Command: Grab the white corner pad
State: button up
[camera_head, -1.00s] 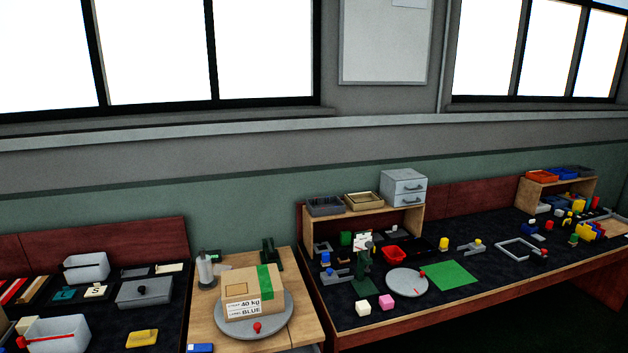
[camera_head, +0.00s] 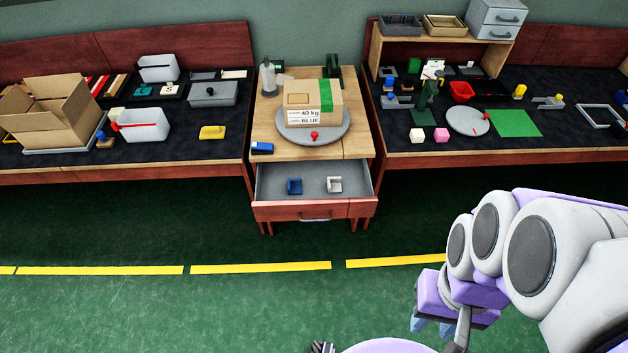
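The white corner pad (camera_head: 334,185) lies in the right half of an open drawer (camera_head: 312,211) under the middle wooden table. A blue corner pad (camera_head: 295,186) lies to its left in the same drawer, apart from it. My gripper (camera_head: 432,326) hangs at the lower right, over the green floor, well in front of and to the right of the drawer. Its fingers are partly seen from behind, and I cannot tell whether they are open or shut. Nothing is seen held in it.
A cardboard box (camera_head: 314,104) sits on a round grey turntable (camera_head: 283,128) on the table above the drawer. A blue item (camera_head: 262,148) lies at the table's front left. Dark-topped benches stand on both sides. The floor (camera_head: 210,305) in front is clear, with a yellow line.

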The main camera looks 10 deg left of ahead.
aim_at(334, 183)
jog(key=i+j+u, duration=0.35)
jog(key=i+u, duration=0.2)
jog(key=u, duration=0.15)
jog(key=i+j+u, duration=0.1)
jog(key=i+u, duration=0.25)
